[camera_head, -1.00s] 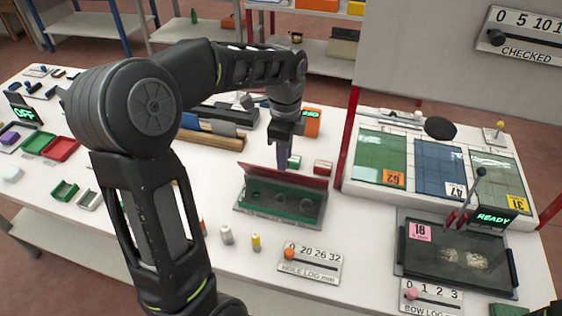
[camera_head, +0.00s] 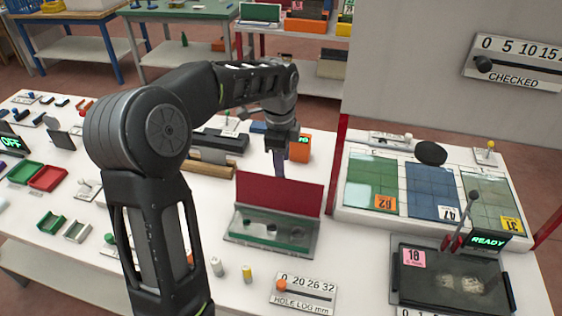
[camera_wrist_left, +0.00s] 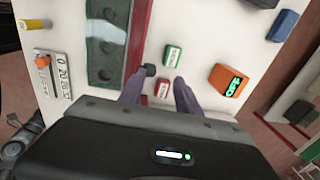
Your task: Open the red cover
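The red cover (camera_head: 279,194) stands raised along the back edge of a green case (camera_head: 268,233) with dark round recesses, its broad face toward the head camera. In the left wrist view the cover (camera_wrist_left: 140,42) is a narrow red strip beside the green case (camera_wrist_left: 104,45). My left gripper (camera_head: 280,172) is just behind the cover's top edge, which hides its fingertips in the head view. In the wrist view the left fingers (camera_wrist_left: 158,92) are apart with nothing held between them. Whether they touch the cover cannot be told. My right gripper is not in view.
Small labelled boxes (camera_wrist_left: 172,55) and an orange display block (camera_wrist_left: 229,80) lie close to the left fingers. A hole log slider (camera_head: 304,290) stands in front of the case. Glass panels (camera_head: 434,190) and a READY station (camera_head: 455,275) are to the right.

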